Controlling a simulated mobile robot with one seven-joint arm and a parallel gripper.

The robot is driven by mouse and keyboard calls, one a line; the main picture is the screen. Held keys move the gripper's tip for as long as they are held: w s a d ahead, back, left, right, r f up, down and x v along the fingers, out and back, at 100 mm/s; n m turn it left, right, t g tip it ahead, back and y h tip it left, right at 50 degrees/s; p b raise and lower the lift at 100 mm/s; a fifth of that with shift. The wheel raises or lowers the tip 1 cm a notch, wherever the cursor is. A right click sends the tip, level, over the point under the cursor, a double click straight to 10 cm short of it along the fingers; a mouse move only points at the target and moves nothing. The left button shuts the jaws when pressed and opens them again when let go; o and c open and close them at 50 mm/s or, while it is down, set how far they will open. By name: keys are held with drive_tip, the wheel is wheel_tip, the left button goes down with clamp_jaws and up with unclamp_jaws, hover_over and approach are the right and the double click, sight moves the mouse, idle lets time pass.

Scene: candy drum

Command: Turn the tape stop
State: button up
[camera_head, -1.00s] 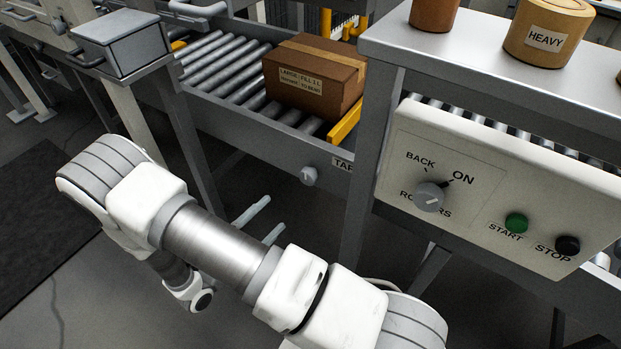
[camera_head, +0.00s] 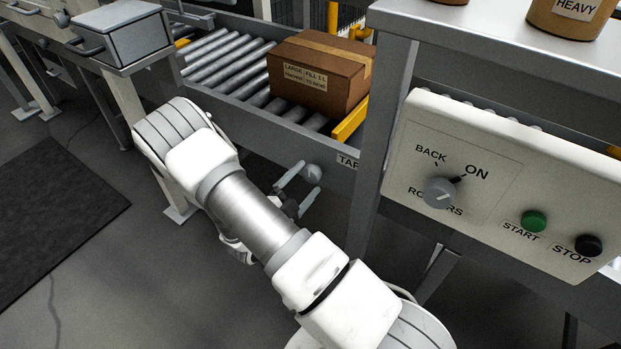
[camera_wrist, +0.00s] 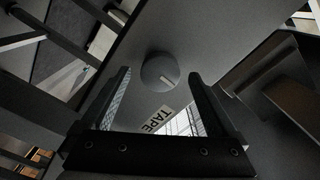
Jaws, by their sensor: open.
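The tape stop knob (camera_head: 313,172) is a small round grey knob on the side rail of the conveyor, left of the partly hidden label "TAPE" (camera_head: 347,161). In the wrist view the knob (camera_wrist: 159,72) shows a pale pointer mark, and the label (camera_wrist: 157,119) is beside it. My gripper (camera_head: 301,182) is at the knob in the head view. In the wrist view my gripper (camera_wrist: 158,80) is open, with one finger on each side of the knob. I cannot tell whether either finger touches it.
A brown carton (camera_head: 318,75) sits on the rollers (camera_head: 222,62) above the rail, against a yellow bar (camera_head: 350,121). A control panel (camera_head: 500,190) with a rollers knob (camera_head: 440,193), green start button (camera_head: 533,221) and black stop button (camera_head: 588,245) stands to the right.

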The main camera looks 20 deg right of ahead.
drive_tip(key=shift+x, duration=1.35)
drive_tip(key=c, duration=1.4)
